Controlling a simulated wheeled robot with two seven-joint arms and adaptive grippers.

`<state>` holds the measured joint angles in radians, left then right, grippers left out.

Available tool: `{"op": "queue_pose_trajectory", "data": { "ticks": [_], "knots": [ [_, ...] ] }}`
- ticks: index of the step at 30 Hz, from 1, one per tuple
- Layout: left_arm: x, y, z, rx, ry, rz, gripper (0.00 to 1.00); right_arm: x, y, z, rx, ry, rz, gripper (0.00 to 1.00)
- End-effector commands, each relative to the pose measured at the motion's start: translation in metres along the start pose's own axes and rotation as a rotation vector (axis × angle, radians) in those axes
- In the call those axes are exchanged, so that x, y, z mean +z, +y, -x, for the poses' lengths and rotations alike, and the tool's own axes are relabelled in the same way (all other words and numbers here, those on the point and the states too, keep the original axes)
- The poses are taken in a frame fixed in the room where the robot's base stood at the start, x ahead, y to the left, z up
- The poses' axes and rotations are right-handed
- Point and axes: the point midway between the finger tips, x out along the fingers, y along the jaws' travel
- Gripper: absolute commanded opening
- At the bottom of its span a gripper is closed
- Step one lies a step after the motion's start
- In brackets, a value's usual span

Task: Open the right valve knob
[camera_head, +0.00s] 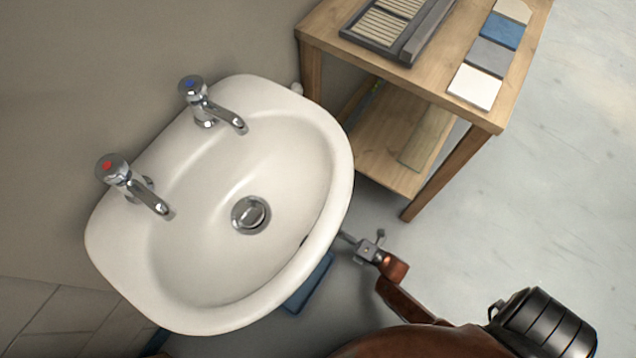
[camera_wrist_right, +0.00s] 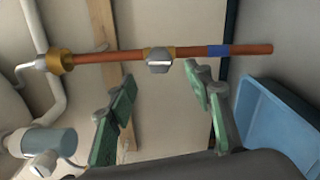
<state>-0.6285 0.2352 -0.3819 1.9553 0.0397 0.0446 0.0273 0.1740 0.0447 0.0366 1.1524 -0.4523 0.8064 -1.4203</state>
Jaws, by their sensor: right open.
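In the right wrist view a copper pipe (camera_wrist_right: 115,56) runs across the upper part. A grey valve knob (camera_wrist_right: 159,60) sits on a brass fitting near its middle. My right gripper (camera_wrist_right: 168,92) is open, with green-padded fingers spread below the knob and nothing between them. The knob lies beyond the fingertips, slightly left of the middle of the gap; I see no contact. In the head view a red-marked tap (camera_head: 112,168) and a blue-marked tap (camera_head: 193,90) stand on the white sink (camera_head: 310,125). My left gripper is not in view.
A blue bin (camera_wrist_right: 275,125) stands right of the right gripper. A white pipe (camera_wrist_right: 52,85) and a grey-blue cylindrical fitting (camera_wrist_right: 45,142) are at left. In the head view a wooden table (camera_head: 480,118) stands right of the sink; open floor (camera_head: 560,190) lies beyond it.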

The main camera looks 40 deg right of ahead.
Motion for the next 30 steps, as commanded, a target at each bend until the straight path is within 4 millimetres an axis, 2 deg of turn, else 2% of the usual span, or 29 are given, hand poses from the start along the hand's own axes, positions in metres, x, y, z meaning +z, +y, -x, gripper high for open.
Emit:
{"op": "queue_pose_trajectory", "data": {
  "ticks": [3,6,26,30],
  "knots": [
    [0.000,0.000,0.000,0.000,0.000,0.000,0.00,0.000,-0.001,0.018,-0.002,0.000,0.000,0.47],
    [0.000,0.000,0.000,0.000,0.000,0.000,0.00,0.000,0.000,0.025,0.000,0.000,0.000,0.47],
    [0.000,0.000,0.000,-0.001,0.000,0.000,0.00,0.000,0.000,0.029,0.000,0.001,-0.001,0.47],
    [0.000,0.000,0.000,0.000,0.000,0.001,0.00,0.001,-0.004,0.046,-0.038,-0.010,-0.084,0.47]
  ]
}}
